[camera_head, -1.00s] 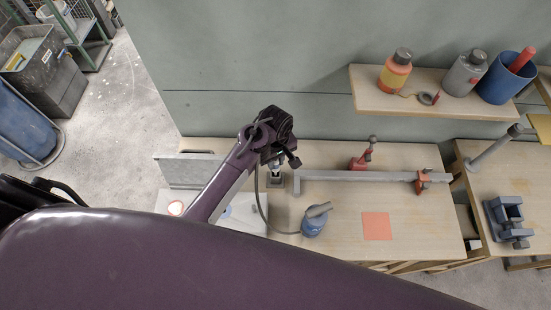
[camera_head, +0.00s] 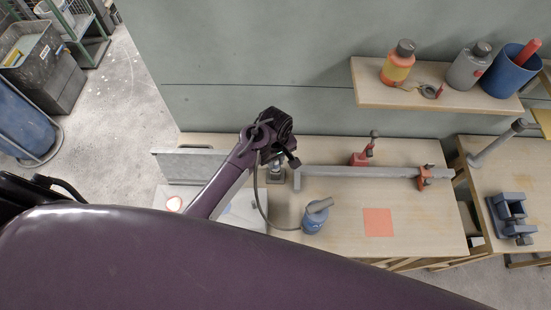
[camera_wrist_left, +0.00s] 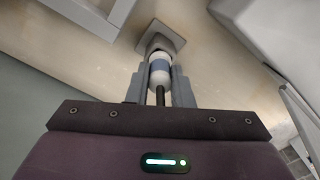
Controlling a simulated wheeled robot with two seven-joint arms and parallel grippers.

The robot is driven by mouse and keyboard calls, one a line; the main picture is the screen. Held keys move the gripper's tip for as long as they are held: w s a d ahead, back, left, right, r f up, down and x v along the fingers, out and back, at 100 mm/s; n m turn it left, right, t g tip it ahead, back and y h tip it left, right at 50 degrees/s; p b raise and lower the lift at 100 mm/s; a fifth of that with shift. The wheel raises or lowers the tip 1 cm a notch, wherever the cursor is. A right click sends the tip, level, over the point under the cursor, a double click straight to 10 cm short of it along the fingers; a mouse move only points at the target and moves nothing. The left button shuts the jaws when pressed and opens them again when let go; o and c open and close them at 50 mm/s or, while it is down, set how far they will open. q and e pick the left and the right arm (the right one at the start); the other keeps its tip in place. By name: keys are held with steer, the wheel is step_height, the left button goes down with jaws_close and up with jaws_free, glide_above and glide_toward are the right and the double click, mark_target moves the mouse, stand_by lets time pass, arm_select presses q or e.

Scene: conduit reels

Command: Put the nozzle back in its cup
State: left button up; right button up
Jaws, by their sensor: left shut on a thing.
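My left gripper (camera_wrist_left: 160,88) is shut on the nozzle (camera_wrist_left: 159,72), a white piece with a blue-grey band and a dark hose running back between the fingers. In the head view the left gripper (camera_head: 274,166) is mostly covered by its own dark wrist, over the bench's left part. The cup (camera_wrist_left: 160,38), grey on a square base, lies straight ahead of the nozzle's front end in the wrist view. The nozzle's front end overlaps the cup's mouth there; I cannot tell whether it is inside. The cup's base (camera_head: 276,180) shows below the wrist. My right gripper is not in view.
The dark hose (camera_head: 261,205) loops to a blue canister (camera_head: 315,216). A long grey bar (camera_head: 360,172) with red clamps lies right of the cup. A grey upright panel (camera_head: 188,167) stands left. An orange square (camera_head: 378,222) marks bare bench. A shelf (camera_head: 440,101) holds bottles.

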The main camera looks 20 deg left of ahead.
arm_select(q)
steer(key=o, duration=1)
step_height(320, 180, up, 7)
steer(key=shift+r+b, duration=0.15)
steer(key=shift+b, duration=0.6)
steer(key=shift+r, duration=0.25)
